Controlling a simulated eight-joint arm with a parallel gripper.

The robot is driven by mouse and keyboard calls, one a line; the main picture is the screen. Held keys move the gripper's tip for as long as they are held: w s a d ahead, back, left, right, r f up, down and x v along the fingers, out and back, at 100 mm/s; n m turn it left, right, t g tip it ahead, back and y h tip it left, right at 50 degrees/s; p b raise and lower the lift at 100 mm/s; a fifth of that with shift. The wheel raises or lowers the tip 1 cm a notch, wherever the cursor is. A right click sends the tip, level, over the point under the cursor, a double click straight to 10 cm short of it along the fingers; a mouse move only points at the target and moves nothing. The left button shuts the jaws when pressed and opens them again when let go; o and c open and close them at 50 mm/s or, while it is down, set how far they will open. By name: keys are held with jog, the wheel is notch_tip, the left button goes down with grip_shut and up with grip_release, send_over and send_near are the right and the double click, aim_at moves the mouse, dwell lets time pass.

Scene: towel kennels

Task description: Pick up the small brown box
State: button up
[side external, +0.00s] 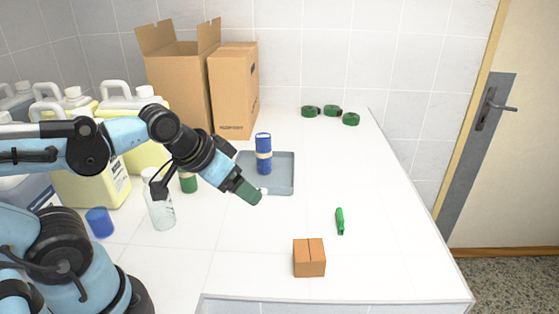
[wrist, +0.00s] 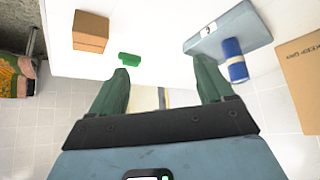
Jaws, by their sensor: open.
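The small brown box (side external: 309,258) sits on the white tabletop near its front edge, right of centre in the side view. In the wrist view the small brown box (wrist: 90,31) shows at the upper left, beyond the left fingertip. My gripper (side external: 250,197) is in the air above the table, to the left of the box and farther back, apart from it. In the wrist view my gripper (wrist: 162,72) has its two green fingers spread wide with nothing between them.
A green object (side external: 340,221) lies behind the box. A spray bottle (side external: 160,205) and blue cup (side external: 99,222) stand left. Large cartons (side external: 232,90) are behind. The table between gripper and box is clear.

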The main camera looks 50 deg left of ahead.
jog(key=shift+o, duration=1.3)
